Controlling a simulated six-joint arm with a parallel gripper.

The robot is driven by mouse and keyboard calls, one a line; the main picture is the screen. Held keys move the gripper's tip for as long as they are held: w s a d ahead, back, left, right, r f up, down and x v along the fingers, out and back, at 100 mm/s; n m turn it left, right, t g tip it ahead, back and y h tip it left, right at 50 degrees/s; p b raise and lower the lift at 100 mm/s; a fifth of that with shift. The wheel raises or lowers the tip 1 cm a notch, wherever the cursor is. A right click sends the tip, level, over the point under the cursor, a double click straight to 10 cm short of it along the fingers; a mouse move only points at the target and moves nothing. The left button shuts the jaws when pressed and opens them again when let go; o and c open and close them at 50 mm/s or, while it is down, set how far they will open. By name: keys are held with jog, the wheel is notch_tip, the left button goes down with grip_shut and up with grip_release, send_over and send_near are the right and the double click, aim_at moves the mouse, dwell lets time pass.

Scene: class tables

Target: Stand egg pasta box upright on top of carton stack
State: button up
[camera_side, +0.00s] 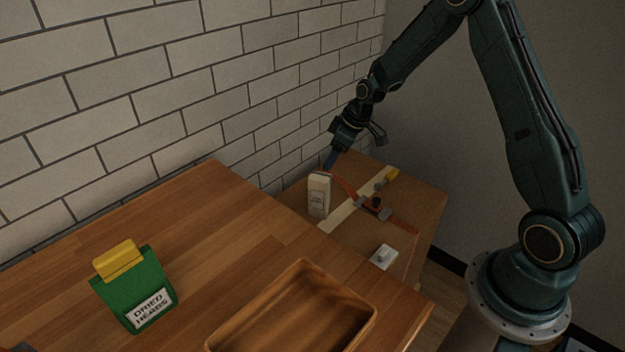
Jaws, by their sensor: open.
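A small pale box (318,197) with dark print, which looks like the egg pasta box, stands upright on the top of the brown carton stack (407,203), near its left side. Its print is too small to read. My gripper (331,162) is open just above and behind the box's top edge, pointing down. The fingers are small and dark, and I cannot tell whether they touch the box. Only the top and part of the front of the carton stack show; the wooden table hides its lower left.
A small white object (384,257) sits near the carton's front edge. The wooden table (200,235) holds a wooden tray (366,318) and a green dried herbs bag (140,285).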

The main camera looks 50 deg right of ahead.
dwell(0.3)
jog(key=s+a+r+m+h, duration=0.1)
jog(key=s+a+r, duration=0.4)
jog(key=r, duration=0.4)
jog(key=s+a+r, duration=0.3)
jog(key=s+r, duration=0.3)
jog(key=r, duration=0.4)
jog(key=s+a+r+m, duration=0.1)
jog(key=s+a+r, duration=0.1)
jog(key=s, duration=0.8)
jog(key=s+a+r+m+t, duration=0.1)
jog(key=s+a+r+m, duration=0.1)
jog(key=s, duration=0.9)
jog(key=shift+a+r+t+h, duration=0.3)
jog(key=shift+r+h, duration=0.1)
jog(key=shift+r, duration=0.35)
